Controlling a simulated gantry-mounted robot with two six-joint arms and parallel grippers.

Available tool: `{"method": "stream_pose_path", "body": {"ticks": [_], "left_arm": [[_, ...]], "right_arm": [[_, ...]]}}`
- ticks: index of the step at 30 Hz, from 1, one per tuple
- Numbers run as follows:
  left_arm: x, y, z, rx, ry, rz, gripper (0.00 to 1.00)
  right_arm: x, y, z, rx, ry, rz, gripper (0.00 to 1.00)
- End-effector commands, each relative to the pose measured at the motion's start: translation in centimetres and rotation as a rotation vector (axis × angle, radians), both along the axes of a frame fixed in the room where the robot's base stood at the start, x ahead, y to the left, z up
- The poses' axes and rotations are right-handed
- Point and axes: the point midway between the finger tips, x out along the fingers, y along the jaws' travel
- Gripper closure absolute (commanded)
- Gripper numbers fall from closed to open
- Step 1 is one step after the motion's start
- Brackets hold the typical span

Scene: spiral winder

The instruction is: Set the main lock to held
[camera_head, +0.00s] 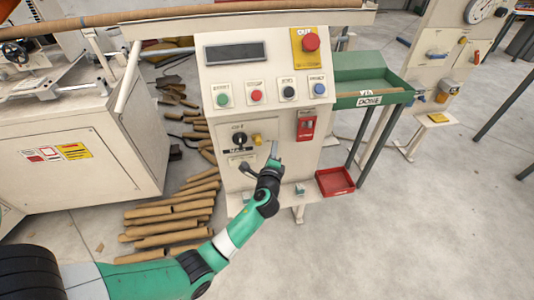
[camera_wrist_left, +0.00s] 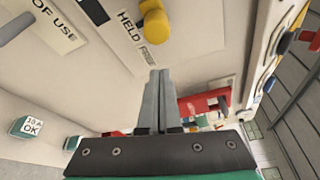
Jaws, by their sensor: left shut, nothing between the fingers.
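A yellow knob (camera_head: 257,139) sits on the lower front panel of the cream console, just right of a black rotary knob (camera_head: 239,139). My left gripper (camera_head: 274,148) is shut and empty, to the right of and below the yellow knob. Its closed fingers (camera_wrist_left: 159,78) point toward the panel, apart from the knob.
The console has several coloured buttons (camera_head: 255,96), a red stop button (camera_head: 311,42) and a red box (camera_head: 306,126) right of my gripper. A red tray (camera_head: 335,181) is low at right. Cardboard tubes (camera_head: 170,222) cover the floor at left.

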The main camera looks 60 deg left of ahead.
Motion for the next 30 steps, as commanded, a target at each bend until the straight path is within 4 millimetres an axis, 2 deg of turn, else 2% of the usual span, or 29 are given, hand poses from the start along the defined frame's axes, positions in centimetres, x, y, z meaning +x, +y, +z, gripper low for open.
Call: {"method": "stream_pose_path", "body": {"ticks": [3, 9, 12, 17, 30], "left_arm": [[-1.7, -2.7, 0.8, -0.001, 0.003, -0.005, 1.0], [-4.1, -6.4, 1.1, 0.0, 0.002, -0.005, 1.0], [-4.9, -7.5, 1.1, -0.001, 0.001, -0.004, 1.0], [-5.5, -8.3, 1.0, 0.0, 0.001, -0.002, 1.0], [-5.5, -8.3, 0.9, -0.001, 0.0, -0.002, 1.0]], "right_arm": [[0.0, 0.0, 2.2, 0.0, 0.0, 0.0, 1.0], [0.0, 0.0, 3.8, 0.0, 0.0, 0.0, 1.0], [0.0, 0.0, 4.1, 0.0, 0.0, 0.0, 1.0], [0.0, 0.0, 4.3, 0.0, 0.0, 0.0, 1.0], [0.0, 0.0, 4.2, 0.0, 0.001, 0.0, 1.0]]}}
